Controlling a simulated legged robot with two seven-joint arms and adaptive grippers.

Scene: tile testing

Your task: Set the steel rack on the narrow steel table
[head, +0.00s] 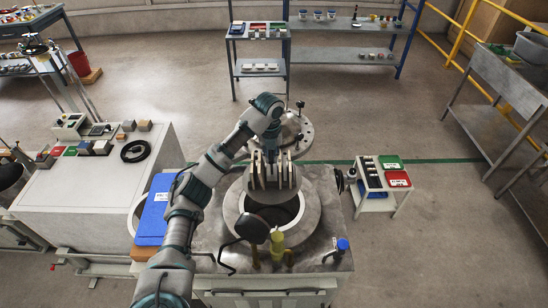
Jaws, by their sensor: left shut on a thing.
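My left arm reaches in from the bottom left, and my left gripper (271,152) is shut on the steel rack (272,174). The rack holds several upright pale plates. It hangs upright over the round opening of a steel vessel (230,207); I cannot tell whether its bottom is still inside. The fingertips are partly hidden by the arm and rack. A long grey steel table (512,75) stands at the right edge; I cannot tell for sure whether it is the narrow steel table. My right gripper is not in view.
The vessel's round lid (297,131) stands open behind the rack. A yellow fitting (277,246) and dark knob (252,228) stand in front. A low side table (400,198) with red and green trays is at right. Beyond is open floor (370,110). A white bench (85,190) stands left.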

